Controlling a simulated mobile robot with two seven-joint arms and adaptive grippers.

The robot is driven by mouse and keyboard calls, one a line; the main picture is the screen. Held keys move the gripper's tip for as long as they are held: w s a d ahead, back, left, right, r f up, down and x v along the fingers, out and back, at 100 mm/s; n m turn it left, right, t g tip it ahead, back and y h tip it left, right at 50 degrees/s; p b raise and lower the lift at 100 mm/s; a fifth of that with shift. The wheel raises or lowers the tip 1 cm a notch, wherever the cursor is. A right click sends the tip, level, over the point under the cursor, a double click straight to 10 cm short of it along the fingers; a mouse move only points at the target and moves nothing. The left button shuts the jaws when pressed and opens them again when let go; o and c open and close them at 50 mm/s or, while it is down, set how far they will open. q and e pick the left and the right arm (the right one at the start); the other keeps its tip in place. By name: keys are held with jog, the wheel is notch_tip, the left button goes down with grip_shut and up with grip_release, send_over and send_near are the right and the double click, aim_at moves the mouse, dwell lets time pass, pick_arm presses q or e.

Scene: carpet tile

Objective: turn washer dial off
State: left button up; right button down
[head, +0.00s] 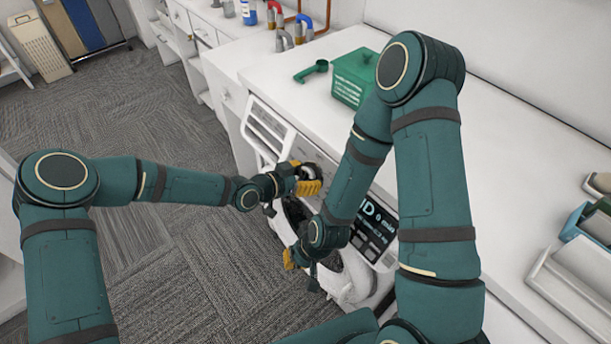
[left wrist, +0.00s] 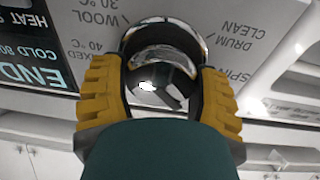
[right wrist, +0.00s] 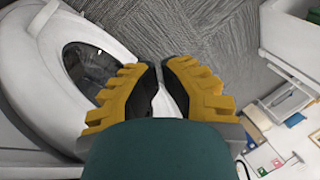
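The washer (head: 355,270) stands under the white counter with its front panel facing my arms. Its chrome and black dial (left wrist: 165,62) sits on the light panel between the printed programme names. In the head view the dial (head: 307,171) is partly covered by my left gripper (head: 308,187). In the left wrist view the yellow-backed fingers lie on both sides of the dial and appear closed against it. The dial's setting cannot be made out clearly. My right gripper (right wrist: 162,75) has its fingertips together, empty, near the round washer door (right wrist: 85,75).
A dark display (head: 372,225) lies right of the dial. A green box (head: 354,75) and a green scoop (head: 312,71) are on the counter. My right arm crosses in front of the panel. Carpet (head: 130,100) is clear to the left.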

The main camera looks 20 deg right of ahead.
pick_arm(q)
jog(key=shift+c, duration=1.3)
jog(key=m+b, duration=0.4)
jog(key=b, duration=0.1)
jog(key=shift+f+b, duration=0.2)
jog(key=shift+b, duration=0.1)
jog(key=shift+m+g+b, duration=0.3)
jog(key=shift+m, duration=0.1)
jog(key=shift+s+m+b, duration=0.1)
jog(key=shift+m+b, duration=0.6)
jog(key=shift+m, duration=0.4)
jog(key=shift+r+m+y+b, duration=0.1)
jog(key=shift+m+y+b, duration=0.25)
jog(key=shift+m, duration=0.55)
pick_arm(e)
notch_tip(320, 180, down, 8)
jog(key=s, duration=0.1)
jog(key=shift+s+a+f, duration=0.15)
jog(key=shift+s, duration=0.05)
pick_arm(q)
jog(key=o, duration=1.2)
